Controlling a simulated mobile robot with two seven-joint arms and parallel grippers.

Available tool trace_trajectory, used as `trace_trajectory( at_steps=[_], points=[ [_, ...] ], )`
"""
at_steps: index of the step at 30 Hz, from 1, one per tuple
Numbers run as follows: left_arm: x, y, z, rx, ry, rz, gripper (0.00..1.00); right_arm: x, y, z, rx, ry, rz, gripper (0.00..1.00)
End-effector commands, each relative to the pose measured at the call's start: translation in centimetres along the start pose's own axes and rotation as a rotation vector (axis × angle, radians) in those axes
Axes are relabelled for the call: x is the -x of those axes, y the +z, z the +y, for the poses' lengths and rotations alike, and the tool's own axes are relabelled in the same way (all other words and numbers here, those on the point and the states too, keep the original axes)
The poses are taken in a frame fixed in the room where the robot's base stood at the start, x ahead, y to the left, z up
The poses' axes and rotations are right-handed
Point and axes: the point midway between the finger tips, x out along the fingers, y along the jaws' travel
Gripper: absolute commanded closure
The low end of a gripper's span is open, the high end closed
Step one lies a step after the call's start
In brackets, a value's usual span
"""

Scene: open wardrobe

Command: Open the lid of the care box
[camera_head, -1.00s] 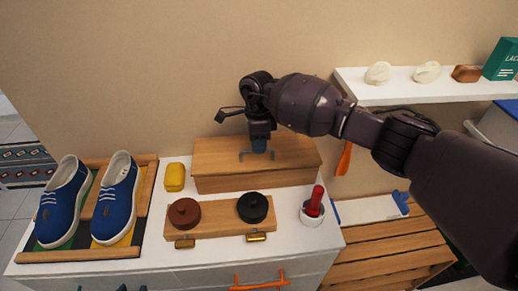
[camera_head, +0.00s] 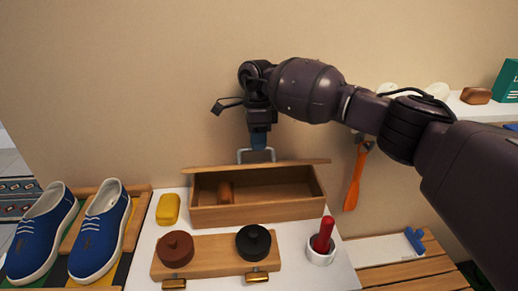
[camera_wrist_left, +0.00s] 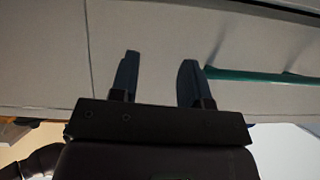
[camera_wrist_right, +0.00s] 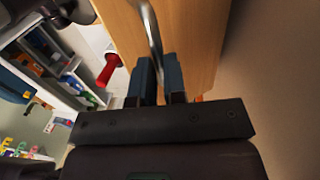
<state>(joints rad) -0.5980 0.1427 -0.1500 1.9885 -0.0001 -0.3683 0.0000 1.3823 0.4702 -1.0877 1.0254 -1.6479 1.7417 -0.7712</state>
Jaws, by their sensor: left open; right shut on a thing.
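The care box (camera_head: 262,211) is a wooden box at the back of the white cabinet top. My right gripper (camera_head: 258,142) is above the box, shut on the metal lid handle (camera_head: 243,155). In the right wrist view the handle (camera_wrist_right: 151,35) runs between the fingers, with the wooden lid (camera_wrist_right: 190,40) behind it. My left gripper (camera_wrist_left: 155,80) is open and empty in the left wrist view, before a pale panel; the head view does not show it.
A wooden board (camera_head: 213,258) with a brown tin (camera_head: 175,249) and a black tin (camera_head: 253,242) stands in front of the box. A yellow block (camera_head: 168,209) is left of it, a white cup (camera_head: 320,254) with a red handle right. Blue shoes (camera_head: 99,235) stand at the left.

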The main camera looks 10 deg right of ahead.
Motion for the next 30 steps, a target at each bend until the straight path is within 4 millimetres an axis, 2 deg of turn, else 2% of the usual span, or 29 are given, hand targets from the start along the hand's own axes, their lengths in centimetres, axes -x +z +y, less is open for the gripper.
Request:
trace_trajectory(
  at_steps=[1, 12, 13, 17, 21, 25, 28, 29, 30],
  points=[
    [-0.1, 0.6, 0.0, 0.000, 0.000, -0.006, 0.57, -1.5, -0.4, -0.5, -0.008, 0.002, 0.006, 1.00],
    [0.1, 0.9, 0.0, 0.001, -0.001, -0.012, 0.57, -1.4, -0.3, -0.5, -0.007, 0.003, 0.006, 1.00],
    [0.1, 0.8, 0.0, 0.001, -0.001, -0.011, 0.59, -1.4, -0.3, -0.5, -0.007, 0.003, 0.006, 1.00],
    [0.0, 0.9, -0.1, 0.004, 0.005, -0.015, 0.79, -1.4, -0.3, -0.5, -0.007, 0.003, 0.006, 1.00],
    [0.4, 3.2, -0.6, 0.040, 0.030, -0.078, 1.00, -1.5, -0.3, -0.5, -0.007, 0.003, 0.006, 1.00],
    [1.2, 7.0, -2.1, 0.095, 0.050, -0.190, 1.00, -1.5, -0.3, -0.5, -0.007, 0.003, 0.006, 1.00],
    [1.9, 10.0, -5.1, 0.109, 0.030, -0.288, 1.00, -1.5, -0.3, -0.5, -0.007, 0.003, 0.006, 1.00],
    [2.1, 10.7, -6.4, 0.105, 0.016, -0.315, 1.00, -1.5, -0.3, -0.5, -0.007, 0.003, 0.006, 1.00],
    [2.3, 11.4, -8.4, 0.092, -0.011, -0.348, 1.00, -1.5, -0.3, -0.5, -0.007, 0.003, 0.006, 1.00]
  ],
)
